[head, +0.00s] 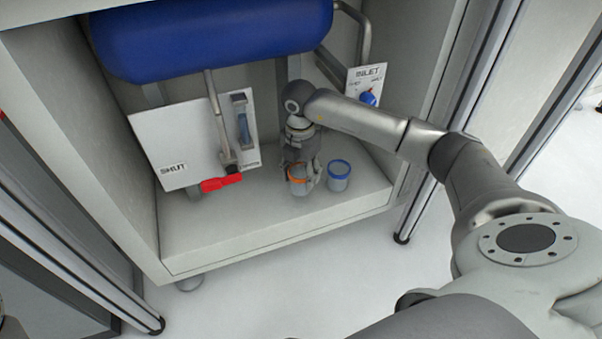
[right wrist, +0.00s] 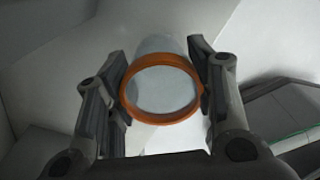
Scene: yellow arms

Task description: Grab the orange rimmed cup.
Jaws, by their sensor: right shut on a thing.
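The orange rimmed cup (head: 298,184) stands upright on the cabinet floor in the head view. My right gripper (head: 304,176) reaches down from above and is shut on this cup, with a finger on either side of it. In the right wrist view the cup's orange rim (right wrist: 161,118) lies between the two fingertips (right wrist: 161,90). The cup's inside looks pale and grey. My left gripper does not show.
A blue rimmed cup (head: 339,176) stands close to the right of the orange one. A blue tank (head: 210,35) hangs above. A white SHUT panel (head: 172,145) with a red valve handle (head: 221,183) is at left, an INLET panel (head: 366,82) at right. The shelf front (head: 240,235) is clear.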

